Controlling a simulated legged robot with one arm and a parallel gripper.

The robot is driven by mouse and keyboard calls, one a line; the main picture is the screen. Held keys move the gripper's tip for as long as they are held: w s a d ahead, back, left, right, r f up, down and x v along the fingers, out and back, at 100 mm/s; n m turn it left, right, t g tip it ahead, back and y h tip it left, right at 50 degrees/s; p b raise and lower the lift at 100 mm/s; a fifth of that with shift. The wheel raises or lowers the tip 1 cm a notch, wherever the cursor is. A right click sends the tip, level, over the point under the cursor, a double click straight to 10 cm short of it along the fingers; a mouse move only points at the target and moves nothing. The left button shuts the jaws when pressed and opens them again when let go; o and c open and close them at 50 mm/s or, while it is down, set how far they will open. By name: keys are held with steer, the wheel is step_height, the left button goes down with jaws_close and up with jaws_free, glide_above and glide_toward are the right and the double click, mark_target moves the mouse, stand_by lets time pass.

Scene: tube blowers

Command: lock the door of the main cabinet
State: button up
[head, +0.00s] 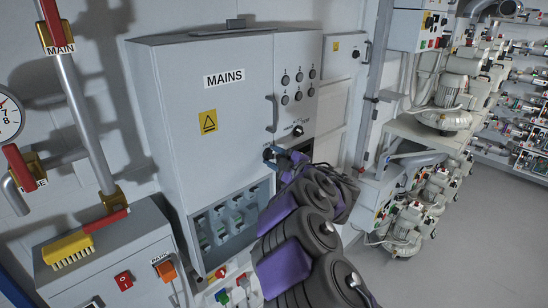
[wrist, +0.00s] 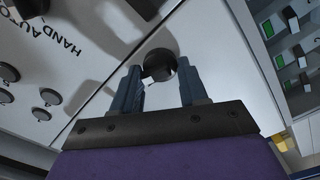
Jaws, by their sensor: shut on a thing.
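The main cabinet (head: 195,130) is a tall grey-white box with a MAINS label and a yellow warning sign; its door looks flush in the head view. A round black lock knob (wrist: 160,65) sits near the door's edge. My gripper (wrist: 161,78) has its two blue-grey fingers on either side of this knob and is shut on it. In the head view my gripper (head: 277,154) is at the door's right edge, below the vertical door handle (head: 271,114). My fingers and arm partly hide the knob and the lower panel there.
A panel with several round black knobs (head: 298,88) and a selector switch (head: 298,131) stands right of the door. Pipes with red levers (head: 53,22) and a low cabinet with a yellow brush (head: 68,250) are at the left. Open floor (head: 455,240) lies right.

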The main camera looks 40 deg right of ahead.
steer(key=shift+r, duration=0.4)
steer(key=shift+b, duration=0.3)
steer(key=n+b, duration=0.2)
steer(key=b, duration=0.1)
steer(key=shift+f+n, duration=0.25)
steer(key=shift+n, duration=0.15)
steer(key=shift+a+r+n+b, duration=0.1)
steer(key=shift+n+b, duration=0.9)
steer(key=shift+a+r+n+b, duration=0.1)
steer(key=shift+n+b, duration=0.9)
steer(key=shift+r, duration=0.1)
steer(key=o, duration=0.6)
steer(key=shift+o, duration=1.3)
steer(key=shift+d, duration=0.15)
steer(key=shift+s+d+f, duration=0.1)
steer(key=shift+d+f, duration=0.05)
steer(key=shift+f, duration=0.1)
steer(key=shift+f, duration=0.1)
